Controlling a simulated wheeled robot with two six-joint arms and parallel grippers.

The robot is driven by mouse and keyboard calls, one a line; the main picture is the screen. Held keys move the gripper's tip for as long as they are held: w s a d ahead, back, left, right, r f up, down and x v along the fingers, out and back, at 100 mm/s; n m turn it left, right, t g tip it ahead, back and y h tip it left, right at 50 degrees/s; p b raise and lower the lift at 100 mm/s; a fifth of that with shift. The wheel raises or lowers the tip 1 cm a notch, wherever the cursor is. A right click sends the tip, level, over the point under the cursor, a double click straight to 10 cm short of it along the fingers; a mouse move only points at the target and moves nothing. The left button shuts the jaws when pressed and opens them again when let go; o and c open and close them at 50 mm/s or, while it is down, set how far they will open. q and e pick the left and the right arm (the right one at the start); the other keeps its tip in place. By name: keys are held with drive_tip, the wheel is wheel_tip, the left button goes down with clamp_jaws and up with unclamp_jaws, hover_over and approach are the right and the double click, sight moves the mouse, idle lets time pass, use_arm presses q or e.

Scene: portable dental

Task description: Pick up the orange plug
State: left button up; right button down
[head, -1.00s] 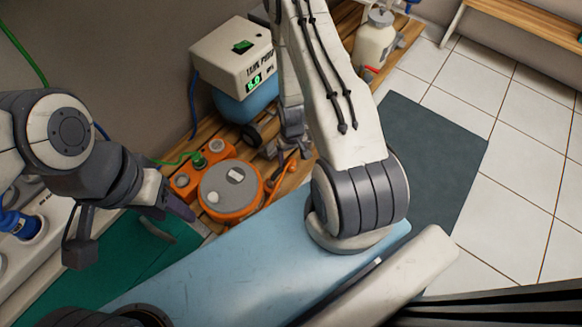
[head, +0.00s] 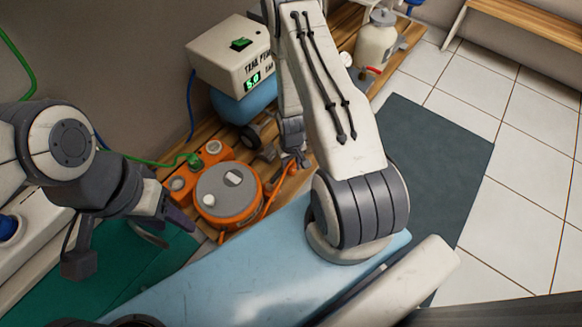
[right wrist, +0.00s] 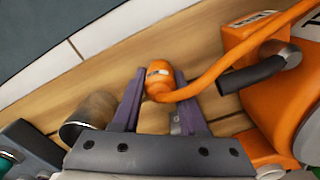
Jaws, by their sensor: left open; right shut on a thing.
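The orange plug (right wrist: 158,82) is at the end of an orange cable and lies between the two purple fingers of my right gripper (right wrist: 158,92) in the right wrist view. The fingers are shut on it, just over the wooden boards. In the head view my right gripper (head: 298,157) is beside the orange machine, and the plug is too small and covered to make out clearly there. My left gripper (head: 178,222) is open and empty, above the green mat to the left of the orange machine.
The orange machine (head: 227,193) with a grey round lid stands on the wooden bench (head: 281,199). Behind it are a beige box (head: 231,62) with a green display and a blue tank (head: 242,103).

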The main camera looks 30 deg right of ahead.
sight(292, 163)
drive_tip(key=shift+r+p, duration=0.55)
drive_tip(key=shift+r, duration=0.05)
wheel_tip(292, 163, up, 4)
drive_tip(key=p, duration=0.3)
drive_tip(key=shift+s, duration=0.1)
drive_tip(key=s+d+r+p, duration=0.5)
drive_tip(key=s+d, duration=0.2)
drive_tip(key=d, duration=0.2)
drive_tip(key=shift+s+r+p, duration=0.25)
drive_tip(key=shift+r+p, duration=0.15)
